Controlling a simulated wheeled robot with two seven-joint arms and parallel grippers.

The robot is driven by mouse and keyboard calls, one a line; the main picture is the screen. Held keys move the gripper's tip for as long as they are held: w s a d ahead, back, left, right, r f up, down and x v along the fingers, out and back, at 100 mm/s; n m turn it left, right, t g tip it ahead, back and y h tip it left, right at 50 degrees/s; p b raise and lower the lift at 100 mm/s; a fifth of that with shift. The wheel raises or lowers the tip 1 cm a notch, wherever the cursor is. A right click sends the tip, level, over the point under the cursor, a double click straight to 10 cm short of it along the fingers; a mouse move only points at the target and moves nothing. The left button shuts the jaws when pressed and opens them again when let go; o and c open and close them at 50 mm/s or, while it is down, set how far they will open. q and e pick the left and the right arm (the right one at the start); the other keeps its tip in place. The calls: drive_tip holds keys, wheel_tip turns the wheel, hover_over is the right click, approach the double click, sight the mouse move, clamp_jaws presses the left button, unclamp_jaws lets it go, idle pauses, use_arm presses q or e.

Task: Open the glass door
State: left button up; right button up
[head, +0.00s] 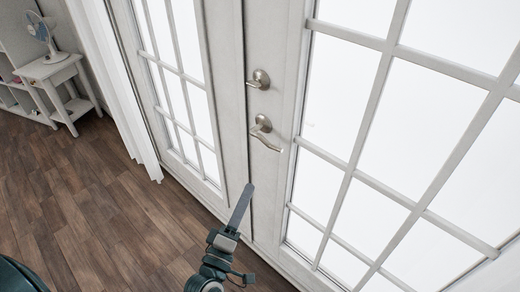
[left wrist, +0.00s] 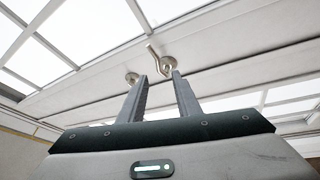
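The glass door (head: 375,130) is a white-framed double door with many panes, and it looks shut. A silver lever handle (head: 266,133) sits on the right leaf near the centre seam, with a smaller silver knob or latch (head: 259,79) above it. My left gripper (head: 249,186) points up at the door from below, lower than the lever and apart from it. In the left wrist view its two fingers (left wrist: 160,80) are spread with nothing between them. My right gripper is not in view.
A white curtain (head: 110,80) hangs left of the door. The wooden floor (head: 90,195) left of the door is clear.

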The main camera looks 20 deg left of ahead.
sight(267, 142)
use_arm(q)
drive_tip(key=shift+a+r, duration=0.1)
drive_tip(key=shift+r, duration=0.25)
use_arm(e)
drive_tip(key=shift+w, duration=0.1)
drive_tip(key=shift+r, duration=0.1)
